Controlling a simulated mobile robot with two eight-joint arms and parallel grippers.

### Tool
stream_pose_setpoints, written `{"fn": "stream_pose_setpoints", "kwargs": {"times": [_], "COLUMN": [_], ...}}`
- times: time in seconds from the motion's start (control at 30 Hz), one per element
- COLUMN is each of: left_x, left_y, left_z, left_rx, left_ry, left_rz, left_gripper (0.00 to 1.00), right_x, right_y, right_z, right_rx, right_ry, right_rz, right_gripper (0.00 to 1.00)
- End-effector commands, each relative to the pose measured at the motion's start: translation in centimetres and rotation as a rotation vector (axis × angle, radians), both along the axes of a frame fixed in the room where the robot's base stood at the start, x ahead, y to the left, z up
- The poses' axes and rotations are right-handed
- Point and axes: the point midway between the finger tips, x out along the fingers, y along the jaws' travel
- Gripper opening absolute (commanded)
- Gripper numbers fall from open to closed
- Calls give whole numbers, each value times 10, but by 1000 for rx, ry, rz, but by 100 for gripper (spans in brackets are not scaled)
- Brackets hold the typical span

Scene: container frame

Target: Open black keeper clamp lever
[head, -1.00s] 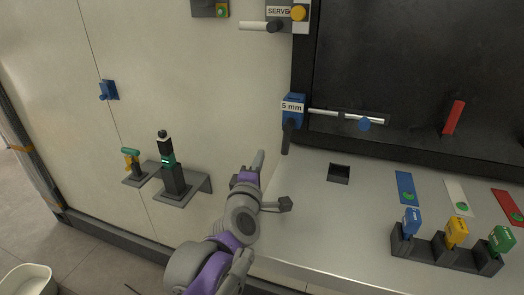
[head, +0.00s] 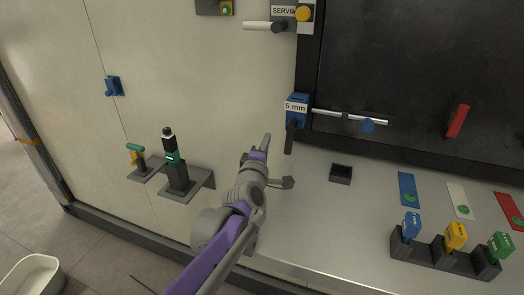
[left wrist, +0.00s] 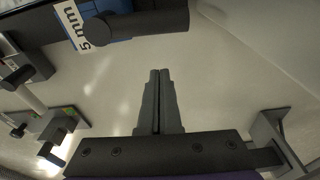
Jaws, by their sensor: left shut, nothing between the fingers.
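The black clamp lever (head: 290,138) hangs down from the blue block labelled "5 mm" (head: 298,108), at the left edge of the dark panel. In the left wrist view, a black cylindrical handle (left wrist: 145,22) crosses the top in front of the blue block and its label (left wrist: 75,25). My left gripper (head: 266,140) is just left of the lever, pointing up, with its fingers together and empty. In the left wrist view the closed fingers (left wrist: 159,78) point at the handle with a gap between them. My right gripper is out of view.
A wall shelf (head: 204,182) is left of my arm. A rack of coloured tags (head: 445,257) stands at lower right.

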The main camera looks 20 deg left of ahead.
Motion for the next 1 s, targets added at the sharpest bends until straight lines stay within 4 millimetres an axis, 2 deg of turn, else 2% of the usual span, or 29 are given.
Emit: {"fn": "stream_pose_setpoints", "kwargs": {"times": [0.03, 0.07, 0.2, 0.4, 0.83, 1.0], "left_x": [11, 13, 5, 1, 1, -1], "left_y": [1, 0, -19, -34, -38, -41], "left_z": [2, 1, -5, -4, -3, -5], "left_rx": [0, 0, -3, -1, -1, -61], "left_ry": [-1, -1, 2, 0, 1, 3], "left_rz": [1, -1, -3, -1, 0, -1], "left_gripper": [0, 0, 0, 0, 0, 0], "right_x": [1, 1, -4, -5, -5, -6], "right_y": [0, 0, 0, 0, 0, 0], "right_z": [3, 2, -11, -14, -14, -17], "right_rx": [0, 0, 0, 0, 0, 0], "right_ry": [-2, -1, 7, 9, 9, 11], "right_rz": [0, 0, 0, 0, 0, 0], "right_gripper": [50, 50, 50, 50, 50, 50]}}
